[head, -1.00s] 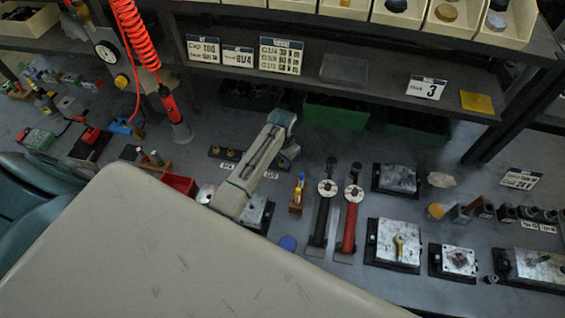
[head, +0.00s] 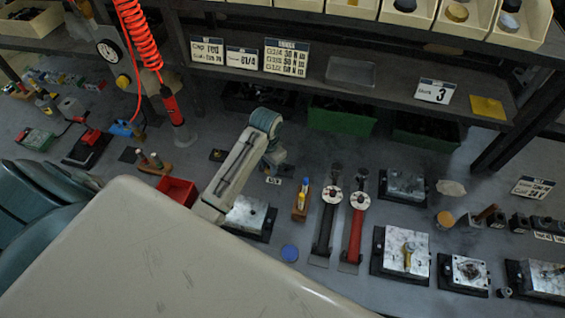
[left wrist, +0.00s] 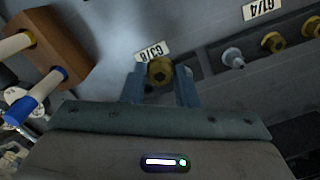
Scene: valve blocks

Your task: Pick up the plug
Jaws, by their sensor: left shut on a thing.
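A brass plug (left wrist: 160,70) with a dark hexagonal socket sits between the two fingers of my left gripper (left wrist: 160,88) in the left wrist view. The gripper is shut on it. A G3/8 label lies right behind the plug. I cannot tell whether the plug is clear of the dark plug rack (left wrist: 205,72). In the head view my left gripper (head: 274,160) points down over the rack, and its fingertips and the plug are hidden. My right gripper is not in view.
A grey plug (left wrist: 232,58) and brass plugs (left wrist: 272,42) stand along the rack. In the head view are a red bin (head: 177,190), red-handled tool (head: 355,232) and metal valve blocks (head: 405,250).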

